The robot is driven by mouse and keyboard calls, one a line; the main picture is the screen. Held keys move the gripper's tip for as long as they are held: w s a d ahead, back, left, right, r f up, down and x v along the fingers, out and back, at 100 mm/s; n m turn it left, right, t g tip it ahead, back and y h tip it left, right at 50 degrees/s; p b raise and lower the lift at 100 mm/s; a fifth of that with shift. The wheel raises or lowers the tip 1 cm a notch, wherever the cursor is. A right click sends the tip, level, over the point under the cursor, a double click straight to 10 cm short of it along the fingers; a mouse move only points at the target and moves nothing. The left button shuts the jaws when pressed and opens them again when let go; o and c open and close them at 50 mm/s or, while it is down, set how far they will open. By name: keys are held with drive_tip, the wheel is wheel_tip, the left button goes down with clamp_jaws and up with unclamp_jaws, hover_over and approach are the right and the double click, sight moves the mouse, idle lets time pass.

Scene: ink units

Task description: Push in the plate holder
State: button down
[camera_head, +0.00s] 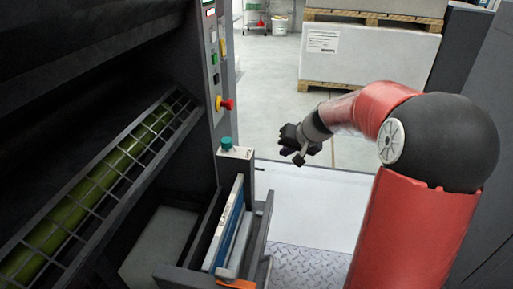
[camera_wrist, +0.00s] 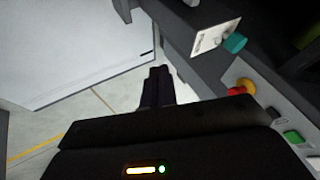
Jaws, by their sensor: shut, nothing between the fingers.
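What looks like the plate holder (camera_head: 262,232) is a dark frame standing out from the machine's front, at the lower middle of the head view. Blue-and-white upright plates (camera_head: 229,227) sit in it, and an orange part (camera_head: 236,284) shows at its lower end. My gripper (camera_head: 286,142) is above and to the right of the holder, apart from it and empty. In the wrist view my gripper's dark fingers (camera_wrist: 158,82) are together. I cannot clearly make out the holder in the wrist view.
A teal knob (camera_head: 226,143) on a pale plate stands beside the holder; it also shows in the wrist view (camera_wrist: 235,43). A red-and-yellow stop button (camera_head: 225,103) is on the machine's control column. A slatted guard (camera_head: 95,190) covers a green roller at left. Pallets stand behind on open floor.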

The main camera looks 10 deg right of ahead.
drive_tip(key=w+a+f, duration=0.6)
drive_tip(key=w+f, duration=0.2)
drive_tip(key=shift+w+f+b, duration=0.15)
drive_tip(key=shift+f+b, duration=0.2)
drive_tip(key=shift+b, duration=0.05)
drive_tip(key=w+a+p, duration=0.4)
drive_tip(key=a, duration=0.6)
drive_tip(key=w+a+p, duration=0.3)
drive_tip(key=w+a, duration=0.1)
drive_tip(key=a, duration=0.7)
drive_tip(key=shift+w+p, duration=0.35)
drive_tip(key=shift+w, duration=0.05)
